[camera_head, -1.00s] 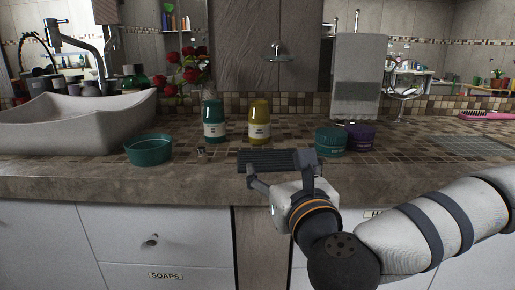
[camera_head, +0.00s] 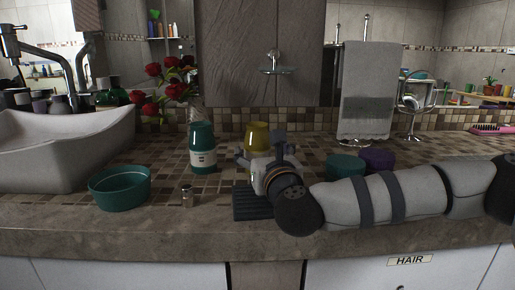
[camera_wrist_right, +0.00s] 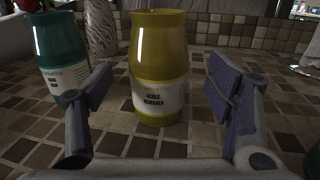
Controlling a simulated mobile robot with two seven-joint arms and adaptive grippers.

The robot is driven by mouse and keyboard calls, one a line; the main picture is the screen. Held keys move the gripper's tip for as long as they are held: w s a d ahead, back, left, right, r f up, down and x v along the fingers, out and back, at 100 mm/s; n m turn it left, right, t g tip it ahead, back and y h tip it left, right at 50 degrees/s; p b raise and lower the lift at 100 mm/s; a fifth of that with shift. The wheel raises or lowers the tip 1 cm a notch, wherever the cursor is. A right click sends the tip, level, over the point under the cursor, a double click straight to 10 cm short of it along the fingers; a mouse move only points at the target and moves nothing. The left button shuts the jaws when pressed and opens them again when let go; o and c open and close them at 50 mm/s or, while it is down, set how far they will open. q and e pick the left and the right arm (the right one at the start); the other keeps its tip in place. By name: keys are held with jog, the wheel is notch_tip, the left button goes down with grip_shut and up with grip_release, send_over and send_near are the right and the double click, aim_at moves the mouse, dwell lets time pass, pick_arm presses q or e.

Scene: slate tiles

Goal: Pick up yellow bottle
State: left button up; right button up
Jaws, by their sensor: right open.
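The yellow bottle (camera_head: 257,137) stands upright on the tiled counter, partly hidden behind my right gripper (camera_head: 262,158) in the head view. In the right wrist view the yellow bottle (camera_wrist_right: 158,62) stands ahead of and between the two open fingers of my right gripper (camera_wrist_right: 160,98), with a white label reading "SCALE REMOVER". The fingers show space on both sides of it and hold nothing. My left gripper is in neither view.
A teal bottle (camera_head: 202,150) stands left of the yellow one. A teal bowl (camera_head: 120,188), a small metal-topped jar (camera_head: 187,195) and a dark ribbed mat (camera_head: 253,206) are nearer the front. Teal (camera_head: 345,166) and purple (camera_head: 377,159) jars stand right, by my arm.

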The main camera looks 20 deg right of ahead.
jog(key=shift+w+f, duration=0.1)
jog(key=shift+w, duration=0.7)
jog(key=c, duration=1.5)
jog(key=shift+o, duration=0.2)
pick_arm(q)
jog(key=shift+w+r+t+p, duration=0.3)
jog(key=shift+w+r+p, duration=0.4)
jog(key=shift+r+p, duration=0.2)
pick_arm(e)
notch_tip(320, 180, up, 18)
